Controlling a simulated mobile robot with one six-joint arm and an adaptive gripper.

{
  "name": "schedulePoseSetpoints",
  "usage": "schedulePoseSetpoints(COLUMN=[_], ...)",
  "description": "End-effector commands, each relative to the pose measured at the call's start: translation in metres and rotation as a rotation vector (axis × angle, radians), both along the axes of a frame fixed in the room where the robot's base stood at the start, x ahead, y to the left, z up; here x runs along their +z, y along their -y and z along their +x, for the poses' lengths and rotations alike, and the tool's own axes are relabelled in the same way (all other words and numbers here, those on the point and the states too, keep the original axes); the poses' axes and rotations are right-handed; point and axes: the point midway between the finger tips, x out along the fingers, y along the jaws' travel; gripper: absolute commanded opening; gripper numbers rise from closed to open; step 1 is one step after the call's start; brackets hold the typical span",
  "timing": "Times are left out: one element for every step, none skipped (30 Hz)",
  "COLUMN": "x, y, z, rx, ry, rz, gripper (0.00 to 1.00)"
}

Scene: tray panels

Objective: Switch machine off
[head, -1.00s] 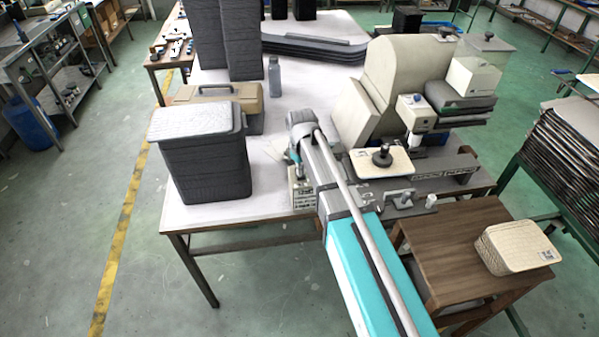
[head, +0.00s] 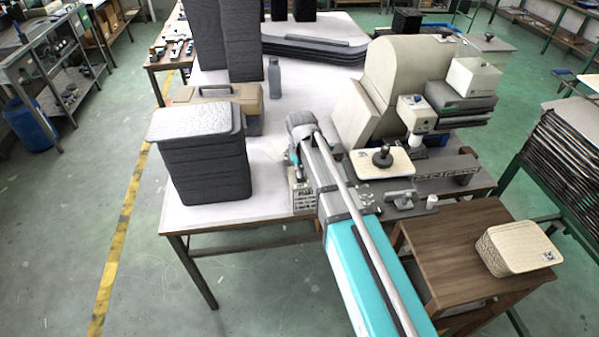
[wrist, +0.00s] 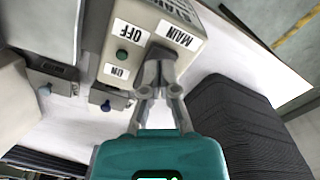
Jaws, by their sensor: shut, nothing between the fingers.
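The machine (head: 392,85) is a large cream-grey unit at the back right of the table in the head view. A beige control box (wrist: 150,38) fills the top middle of the wrist view, with upside-down labels MAIN, OFF and ON. A green button (wrist: 122,56) sits between the OFF and ON labels. My gripper (wrist: 158,68) is shut and empty, its tips over the box face just below the MAIN label. The tips hide what lies behind them; I cannot tell whether they touch. The control box (head: 303,197) also shows at the table's front edge, partly behind my arm.
A stack of dark trays (head: 204,160) stands left of my arm and fills the lower right of the wrist view (wrist: 240,125). A grey bottle (head: 274,77) stands behind. A wooden side table (head: 440,240) holds a cream basket (head: 512,248) at the front right.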

Motion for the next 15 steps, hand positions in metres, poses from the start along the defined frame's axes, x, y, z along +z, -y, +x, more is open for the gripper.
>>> schedulePoseSetpoints(x=[0.004, 0.006, 0.008, 0.010, 0.012, 0.014, 0.016, 0.018, 0.020, 0.022, 0.023, 0.025, 0.027, 0.029, 0.031], y=[0.000, 0.000, 0.000, 0.000, 0.000, 0.000, 0.000, 0.000, 0.000, 0.000, 0.000, 0.000, 0.000, 0.000, 0.000], z=[0.000, 0.000, 0.000, 0.000, 0.000, 0.000, 0.000, 0.000, 0.000, 0.000, 0.000, 0.000, 0.000, 0.000, 0.000], rx=[0.000, 0.000, 0.000, 0.000, 0.000, 0.000, 0.000, 0.000, 0.000, 0.000, 0.000, 0.000, 0.000, 0.000, 0.000], ry=[0.000, 0.000, 0.000, 0.000, 0.000, 0.000, 0.000, 0.000, 0.000, 0.000, 0.000, 0.000, 0.000, 0.000, 0.000], rz=[0.000, 0.000, 0.000, 0.000, 0.000, 0.000, 0.000, 0.000, 0.000, 0.000, 0.000, 0.000, 0.000, 0.000, 0.000], gripper=[0.00, 0.00, 0.00, 0.00, 0.00, 0.00, 0.00, 0.00, 0.00, 0.00, 0.00, 0.00, 0.00, 0.00, 0.00])
